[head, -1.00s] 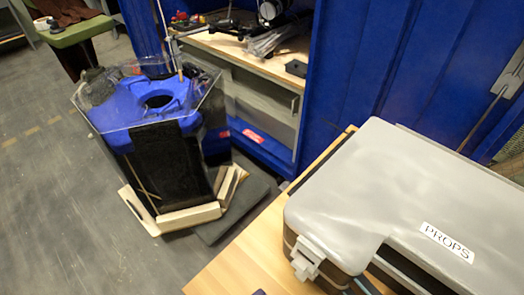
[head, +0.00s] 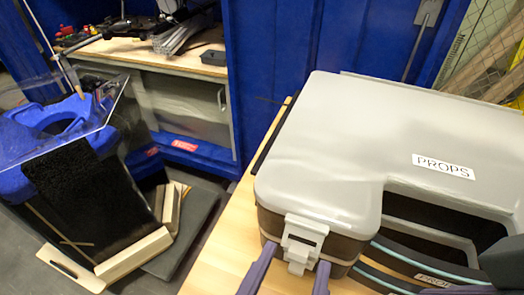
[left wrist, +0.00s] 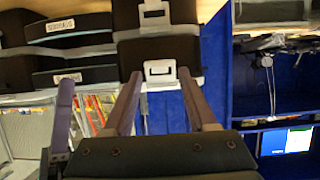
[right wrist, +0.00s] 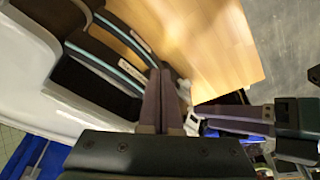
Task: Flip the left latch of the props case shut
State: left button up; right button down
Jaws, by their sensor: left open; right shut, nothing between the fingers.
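The props case (head: 340,130) has a closed grey lid, a dark brown body and a PROPS label. Its left latch (head: 302,238), pale grey, sits on the front near the left corner; I cannot tell whether it is fastened. My left gripper (head: 297,262) is open, with one finger on each side of the latch; contact is unclear. In the left wrist view, pale latch parts (left wrist: 160,69) show between and beyond the fingers. My right gripper (right wrist: 160,72) is shut and empty, near the dark handle (right wrist: 118,68). In the head view it is only partly visible at the right edge.
The case stands on a wooden table (head: 222,250), with a bare strip at its left. A blue thruster tank (head: 60,125) with a clear panel stands on the floor at left. A workbench (head: 135,52) and blue walls lie behind.

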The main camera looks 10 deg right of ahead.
pick_arm(q)
jog(key=shift+w+d+f, duration=0.2)
jog(key=shift+w+d, duration=0.05)
jog(key=shift+w, duration=0.1)
jog(key=shift+c, duration=0.4)
grip_shut()
